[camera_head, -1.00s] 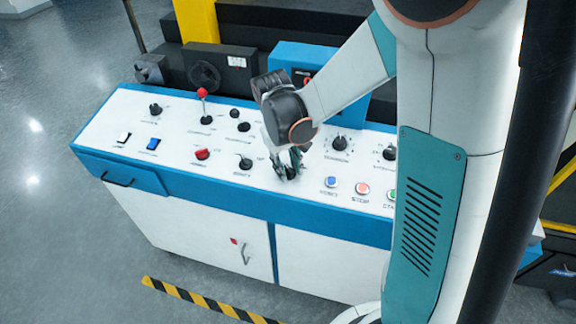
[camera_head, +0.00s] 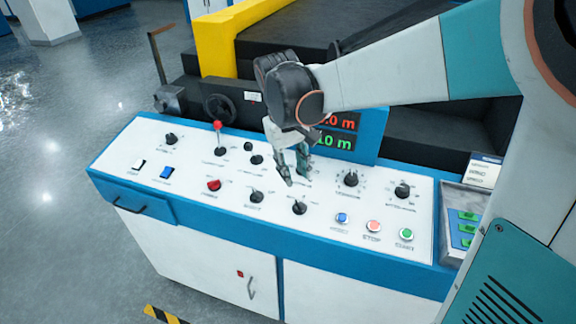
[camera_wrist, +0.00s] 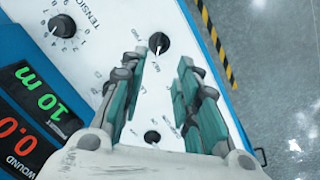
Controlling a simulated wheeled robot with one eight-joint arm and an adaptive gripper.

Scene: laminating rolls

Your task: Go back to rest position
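My gripper (camera_head: 293,180) hangs over the white control panel (camera_head: 130,152), above the row of black knobs. In the wrist view my gripper (camera_wrist: 160,78) has its two teal-padded fingers apart with nothing between them. A black knob (camera_head: 299,208) stands on the panel just below and right of the fingertips in the head view. It also shows past the fingertips in the wrist view (camera_wrist: 158,43), apart from them. My wrist and forearm partly cover the digital display (camera_head: 338,141).
The panel carries a red-topped lever (camera_head: 217,126), a red switch (camera_head: 214,185), and blue, red and green buttons (camera_head: 373,226). A tray with green items (camera_head: 466,216) sits at the right end. A black-and-yellow stripe (camera_head: 165,314) marks the floor in front. Open floor lies to the left.

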